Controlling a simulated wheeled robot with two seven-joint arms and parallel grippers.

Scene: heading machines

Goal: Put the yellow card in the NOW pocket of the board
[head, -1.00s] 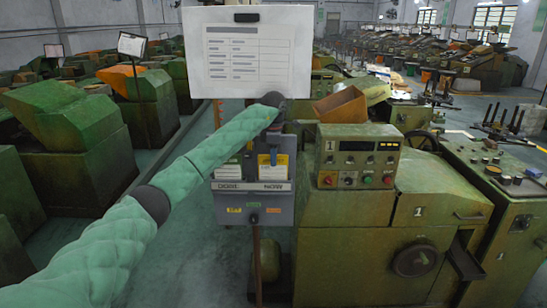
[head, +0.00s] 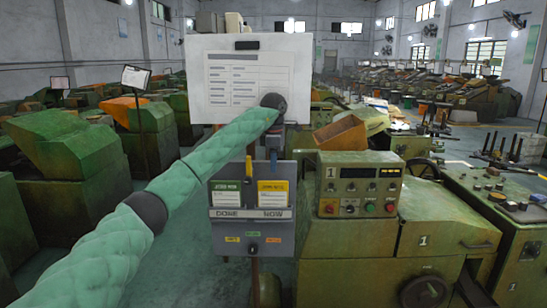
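The grey board (head: 222,241) stands left of the machine, with the lettering DONE and NOW across its two pockets. The yellow card (head: 272,198) stands upright in the NOW pocket, its yellow top and white lower part showing above the label strip. A green-topped card (head: 226,195) stands in the DONE pocket. My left gripper (head: 273,166) hangs fingers down just above the yellow card's top edge. Its fingers are small and dark, and their opening cannot be made out. Whether they touch the card is also unclear. My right gripper is out of view.
A large white form sheet (head: 247,85) is behind and above my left wrist. The green machine's control box (head: 358,185) stands close right of the board. Small coloured labels and a dark knob (head: 253,249) are on the board's lower part.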

